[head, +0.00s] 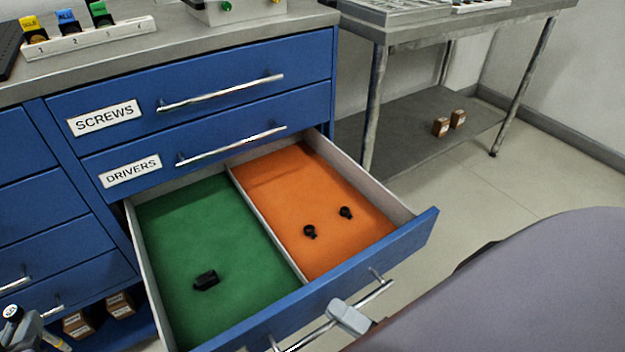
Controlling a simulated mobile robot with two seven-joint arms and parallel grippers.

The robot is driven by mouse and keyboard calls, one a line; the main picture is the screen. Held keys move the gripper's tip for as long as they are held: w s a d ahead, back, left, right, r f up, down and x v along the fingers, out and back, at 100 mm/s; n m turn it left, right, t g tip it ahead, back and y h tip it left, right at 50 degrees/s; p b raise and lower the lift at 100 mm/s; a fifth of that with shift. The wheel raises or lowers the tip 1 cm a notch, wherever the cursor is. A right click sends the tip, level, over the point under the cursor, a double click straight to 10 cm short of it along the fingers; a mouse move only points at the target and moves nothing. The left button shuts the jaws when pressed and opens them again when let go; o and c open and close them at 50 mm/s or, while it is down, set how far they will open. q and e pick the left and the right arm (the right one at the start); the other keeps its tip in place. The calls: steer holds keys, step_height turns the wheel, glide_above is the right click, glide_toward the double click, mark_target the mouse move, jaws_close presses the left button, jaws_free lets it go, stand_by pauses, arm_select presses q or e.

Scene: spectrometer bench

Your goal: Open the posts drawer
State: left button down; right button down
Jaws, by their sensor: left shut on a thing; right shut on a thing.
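The open drawer (325,290), below the drawer labelled DRIVERS, is pulled far out. Its front label is not visible, so I cannot read its name. Inside, a green section (205,240) holds a black piece (206,281), and an orange section (310,195) holds two small black pieces (310,231). My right gripper (348,317) is shut on the bar handle (377,292) of this drawer. My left gripper (35,330) is at the lower left edge, shut on a small dark and pale item (12,314), partly cut off by the frame.
The SCREWS drawer (220,85) and DRIVERS drawer (230,140) above are shut. A numbered rack (90,38) stands on the bench top. Small boxes sit on a low shelf (400,125) at right. Open floor (470,185) lies right of the drawer.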

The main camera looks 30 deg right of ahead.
steer(key=c, duration=1.4)
jaws_free()
steer(key=shift+c, duration=0.2)
steer(key=v, duration=1.2)
